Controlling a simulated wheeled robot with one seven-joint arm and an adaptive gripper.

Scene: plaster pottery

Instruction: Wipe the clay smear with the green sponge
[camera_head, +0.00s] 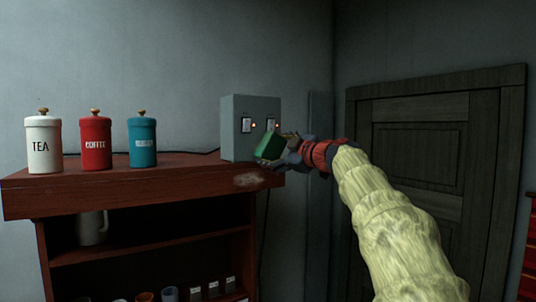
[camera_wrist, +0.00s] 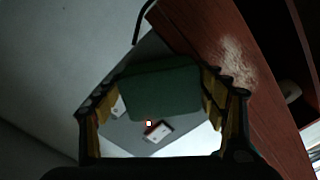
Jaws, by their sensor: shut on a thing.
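The green sponge (camera_head: 270,146) is held in my gripper (camera_head: 287,145), in front of the grey switch box. In the wrist view the sponge (camera_wrist: 160,90) spans between the two finger pads of my gripper (camera_wrist: 162,98), which is shut on it. The clay smear (camera_head: 248,180) is a pale, dusty patch near the right end of the red-brown shelf top. It also shows in the wrist view (camera_wrist: 238,62), to the right of the sponge. The sponge is above the smear and apart from it.
A grey box (camera_head: 236,119) with two switches and lit red lamps stands at the shelf's right end. White (camera_head: 43,144), red (camera_head: 95,143) and teal (camera_head: 142,143) canisters stand on the wooden shelf unit (camera_head: 60,188) to the left. A dark door (camera_head: 418,155) is at right.

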